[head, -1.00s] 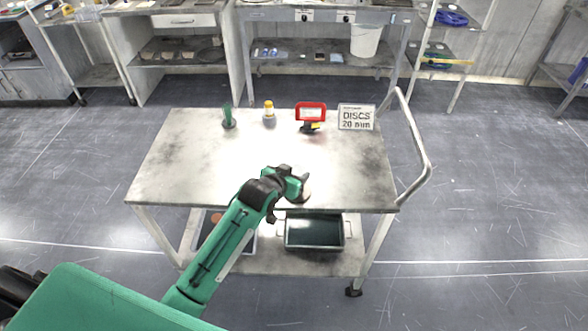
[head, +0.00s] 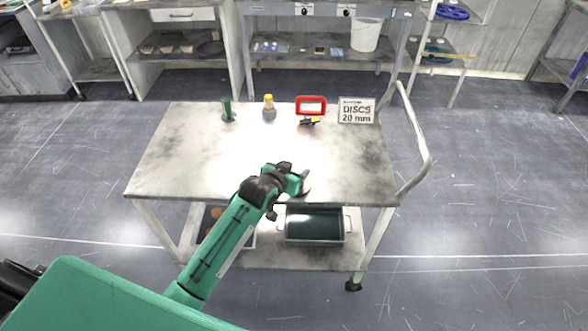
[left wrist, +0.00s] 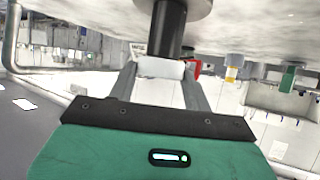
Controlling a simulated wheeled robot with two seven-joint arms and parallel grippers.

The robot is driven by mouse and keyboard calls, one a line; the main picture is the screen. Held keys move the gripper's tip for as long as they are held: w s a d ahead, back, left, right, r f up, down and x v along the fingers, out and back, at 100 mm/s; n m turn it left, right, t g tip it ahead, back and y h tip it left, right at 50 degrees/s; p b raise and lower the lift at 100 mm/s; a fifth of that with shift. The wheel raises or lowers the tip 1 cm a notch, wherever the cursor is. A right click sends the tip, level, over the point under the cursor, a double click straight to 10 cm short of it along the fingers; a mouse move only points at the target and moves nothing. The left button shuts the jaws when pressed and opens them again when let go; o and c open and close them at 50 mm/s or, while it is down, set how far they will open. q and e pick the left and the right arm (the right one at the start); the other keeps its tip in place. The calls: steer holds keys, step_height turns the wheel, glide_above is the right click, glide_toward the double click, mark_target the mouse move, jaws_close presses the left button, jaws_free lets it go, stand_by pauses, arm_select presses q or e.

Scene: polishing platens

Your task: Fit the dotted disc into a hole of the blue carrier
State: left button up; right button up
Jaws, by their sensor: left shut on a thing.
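My left gripper (head: 300,182) reaches over the front part of the table. In the left wrist view its two fingers (left wrist: 162,80) are shut on a dark post (left wrist: 167,28) with a pale block at its end. The post joins a wide round grey base (left wrist: 185,6) at the tabletop; I cannot tell whether it touches. In the head view the gripper mostly hides this piece. I cannot make out a dotted disc or a blue carrier on the table. My right gripper is not in view.
Along the table's (head: 180,160) back stand a green object (head: 228,110), a yellow-capped bottle (head: 269,108), a red frame (head: 310,98) and a sign reading "DISCS 20 mm" (head: 356,111). A dark tray (head: 314,225) lies on the lower shelf. The table's middle is clear.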

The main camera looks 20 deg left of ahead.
arm_select(q)
steer(key=o, duration=1)
steer(key=shift+f, duration=0.15)
steer(key=shift+o, duration=0.2)
steer(key=b+v, duration=0.2)
steer(key=v, duration=1.2)
steer(key=shift+w, duration=0.1)
